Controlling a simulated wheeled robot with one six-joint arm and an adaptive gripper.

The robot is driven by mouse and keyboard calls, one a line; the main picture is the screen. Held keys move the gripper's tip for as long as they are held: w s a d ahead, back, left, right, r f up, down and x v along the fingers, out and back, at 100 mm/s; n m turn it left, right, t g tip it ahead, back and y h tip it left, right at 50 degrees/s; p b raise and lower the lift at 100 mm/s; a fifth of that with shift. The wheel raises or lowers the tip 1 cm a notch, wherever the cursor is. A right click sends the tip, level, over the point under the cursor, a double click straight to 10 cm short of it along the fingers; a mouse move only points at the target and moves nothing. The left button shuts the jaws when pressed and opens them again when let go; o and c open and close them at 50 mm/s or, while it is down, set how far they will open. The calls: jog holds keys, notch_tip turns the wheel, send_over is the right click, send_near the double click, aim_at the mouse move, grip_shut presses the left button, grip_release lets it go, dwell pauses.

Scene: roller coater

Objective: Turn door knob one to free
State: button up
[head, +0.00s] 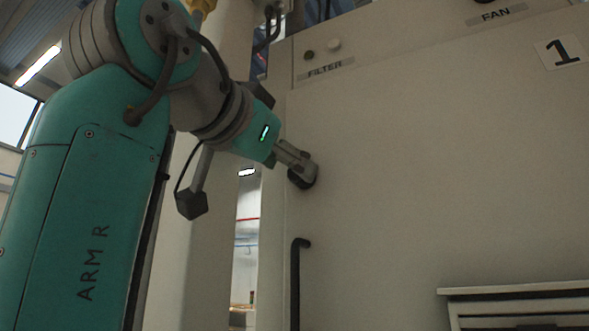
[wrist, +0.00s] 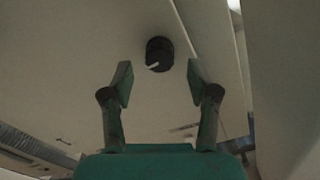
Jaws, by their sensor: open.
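Door knob one is a black round knob (wrist: 158,54) with a white pointer mark, on the pale door panel. The mark points to the lower left in the wrist view. My gripper (wrist: 158,82) is open, with one finger on each side and the knob showing beyond the gap between the fingertips. I see no contact with the knob. In the head view my gripper (head: 302,165) is close to the door's left edge, and a dark round part at its tip looks like the knob, partly hidden.
The pale door (head: 430,170) carries a number 1 label (head: 562,51). A black bar handle (head: 297,280) is below my gripper. FILTER (head: 330,68) and FAN (head: 497,15) labels are above. A louvred vent (head: 520,300) juts out at lower right.

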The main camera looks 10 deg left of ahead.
jog(key=v, duration=0.8)
jog(key=shift+s, duration=0.15)
